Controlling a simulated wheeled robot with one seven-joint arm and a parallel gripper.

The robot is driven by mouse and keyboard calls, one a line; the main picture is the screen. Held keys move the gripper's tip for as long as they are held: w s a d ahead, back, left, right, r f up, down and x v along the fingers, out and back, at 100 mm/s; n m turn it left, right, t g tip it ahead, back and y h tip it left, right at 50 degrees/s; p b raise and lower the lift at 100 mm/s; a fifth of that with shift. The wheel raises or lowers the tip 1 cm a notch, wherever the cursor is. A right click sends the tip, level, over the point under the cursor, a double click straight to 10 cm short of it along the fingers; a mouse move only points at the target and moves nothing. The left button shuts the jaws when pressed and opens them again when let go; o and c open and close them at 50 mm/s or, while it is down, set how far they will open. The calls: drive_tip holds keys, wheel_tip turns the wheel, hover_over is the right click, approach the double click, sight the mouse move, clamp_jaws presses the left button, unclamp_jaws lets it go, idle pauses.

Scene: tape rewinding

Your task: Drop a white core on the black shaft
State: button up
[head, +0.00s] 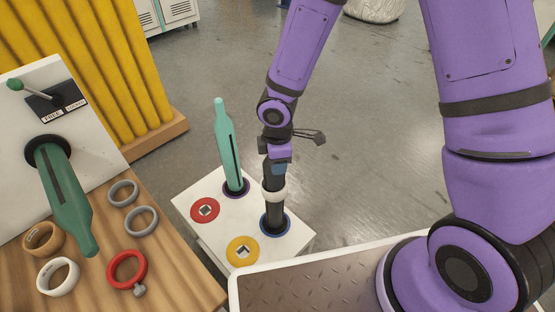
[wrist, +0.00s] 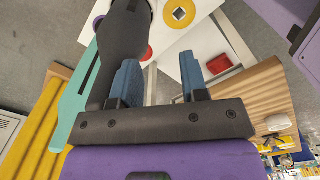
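The black shaft (head: 274,213) stands upright from a blue ring on the white stand. A white core (head: 273,195) is around it partway down, above the blue base. My gripper (head: 281,169) is beside the upper part of the shaft, above that core. In the wrist view my gripper (wrist: 160,68) has its two blue fingers apart with nothing between them. The shaft (wrist: 120,45) shows there next to the left finger, and its lower end with the core is mostly out of frame. Another white core (head: 46,286) lies on the wooden table at the left.
A teal tapered shaft (head: 226,150) rises from the stand's (head: 215,232) back, left of the black shaft. Red (head: 193,210) and yellow (head: 231,251) discs lie on the stand. Grey rings (head: 141,221), a tan core (head: 28,238) and a red collar (head: 114,272) lie on the wooden table.

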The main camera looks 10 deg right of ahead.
wheel_tip(320, 180, up, 11)
idle(0.7)
drive_tip(key=shift+f, duration=0.1)
idle(0.5)
